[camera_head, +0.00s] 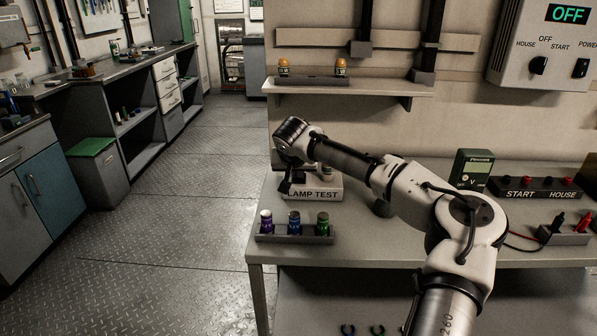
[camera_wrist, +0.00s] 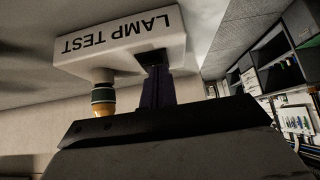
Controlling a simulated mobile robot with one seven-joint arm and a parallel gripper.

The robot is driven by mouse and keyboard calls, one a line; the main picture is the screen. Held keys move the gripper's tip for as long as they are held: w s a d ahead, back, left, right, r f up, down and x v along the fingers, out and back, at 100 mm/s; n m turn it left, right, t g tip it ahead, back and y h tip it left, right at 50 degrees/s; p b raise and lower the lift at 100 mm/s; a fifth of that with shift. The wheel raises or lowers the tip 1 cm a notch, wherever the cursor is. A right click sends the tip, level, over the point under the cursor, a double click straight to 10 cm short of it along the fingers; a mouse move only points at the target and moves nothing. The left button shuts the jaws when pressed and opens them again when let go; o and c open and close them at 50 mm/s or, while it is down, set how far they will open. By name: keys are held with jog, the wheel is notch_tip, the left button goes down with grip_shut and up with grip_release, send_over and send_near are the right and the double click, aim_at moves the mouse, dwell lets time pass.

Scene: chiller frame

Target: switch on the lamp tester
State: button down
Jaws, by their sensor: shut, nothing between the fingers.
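The lamp tester (camera_head: 327,186) is a white box marked LAMP TEST near the left end of the bench. It also shows upside down in the wrist view (camera_wrist: 90,43). A lamp with a dark green and amber body (camera_wrist: 103,101) stands on its top. My gripper (camera_head: 284,188) points down at the tester's left end in the head view. In the wrist view my shut fingers (camera_wrist: 155,72) reach the dark patch at that end of the box. Whether they touch it is unclear, and they hide any switch there.
A tray (camera_head: 295,240) with three coloured fuses or lamps sits in front of the tester. A green meter (camera_head: 471,169) and a START/HOUSE terminal block (camera_head: 520,195) stand to the right. A shelf (camera_head: 350,88) with two amber lamps is above. A wall panel (camera_head: 545,45) reads OFF.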

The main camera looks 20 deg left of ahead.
aim_at(294, 185)
jog(key=shift+s+a+f, duration=0.2)
jog(key=shift+a+f, duration=0.15)
jog(key=shift+f, duration=0.1)
jog(key=shift+w+d+r, duration=0.1)
jog(key=shift+r, duration=0.35)
jog(key=shift+r+p, duration=0.65)
jog(key=shift+r, duration=0.25)
notch_tip(294, 185, up, 4)
jog(key=p, duration=0.3)
jog(key=shift+f+p, duration=0.25)
jog(key=shift+p, duration=0.05)
jog(key=s+d+r+b, duration=0.2)
jog(key=s+r+b, duration=0.1)
jog(key=s+r, duration=0.3)
jog(key=shift+s+d, duration=0.2)
jog(key=shift+s, duration=0.8)
